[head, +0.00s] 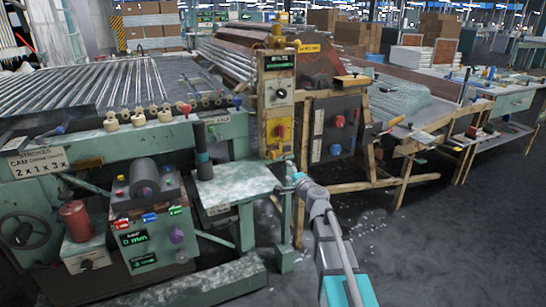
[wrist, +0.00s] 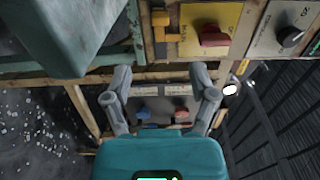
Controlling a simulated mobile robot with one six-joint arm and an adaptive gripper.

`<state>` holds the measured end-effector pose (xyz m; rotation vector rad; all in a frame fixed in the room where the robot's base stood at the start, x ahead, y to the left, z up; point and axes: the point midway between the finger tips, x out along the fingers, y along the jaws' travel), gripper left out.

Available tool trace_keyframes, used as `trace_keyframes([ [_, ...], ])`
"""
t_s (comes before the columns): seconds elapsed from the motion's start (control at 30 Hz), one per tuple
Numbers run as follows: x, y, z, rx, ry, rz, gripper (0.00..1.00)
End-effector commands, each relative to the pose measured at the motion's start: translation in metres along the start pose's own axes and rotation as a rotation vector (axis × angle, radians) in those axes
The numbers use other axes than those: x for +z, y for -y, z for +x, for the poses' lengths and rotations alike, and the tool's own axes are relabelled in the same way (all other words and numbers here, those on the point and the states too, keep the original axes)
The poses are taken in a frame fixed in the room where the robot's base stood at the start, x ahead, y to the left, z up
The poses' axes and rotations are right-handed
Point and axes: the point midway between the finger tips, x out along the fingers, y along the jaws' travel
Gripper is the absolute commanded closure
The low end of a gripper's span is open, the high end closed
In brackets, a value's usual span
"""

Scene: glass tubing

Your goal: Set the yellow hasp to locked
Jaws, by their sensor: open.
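The yellow hasp (head: 272,154) shows small at the foot of the wooden control post (head: 263,110), below a yellow plate with a red knob (head: 280,132). In the wrist view the hasp (wrist: 160,27) is a pair of small yellow pieces near the top edge, just left of the yellow plate (wrist: 210,28). Whether it is locked, I cannot tell. My gripper (wrist: 162,92) is open and empty, its fingers spread, with the hasp above it in the picture. In the head view my gripper (head: 298,180) is in front of the post, low and to its right.
A green side table (head: 235,182) stands left of my gripper; its corner fills the wrist view's upper left. A dark panel with red and blue knobs (head: 335,130) is right of the post, amid wooden framing (head: 400,175). Open floor (head: 430,240) lies at the right.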

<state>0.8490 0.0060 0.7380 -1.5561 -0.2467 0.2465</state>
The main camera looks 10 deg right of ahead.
Motion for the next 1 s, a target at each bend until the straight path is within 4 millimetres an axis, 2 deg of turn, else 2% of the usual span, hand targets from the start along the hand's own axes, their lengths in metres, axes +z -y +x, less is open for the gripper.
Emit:
trace_keyframes([
  [0.27,-0.001,0.0,0.024,0.0,0.001,0.0,0.26],
  [0.8,-0.001,0.0,0.105,0.0,0.001,0.0,0.26],
  [1.0,0.0,0.0,0.127,0.0,0.0,-0.001,0.26],
])
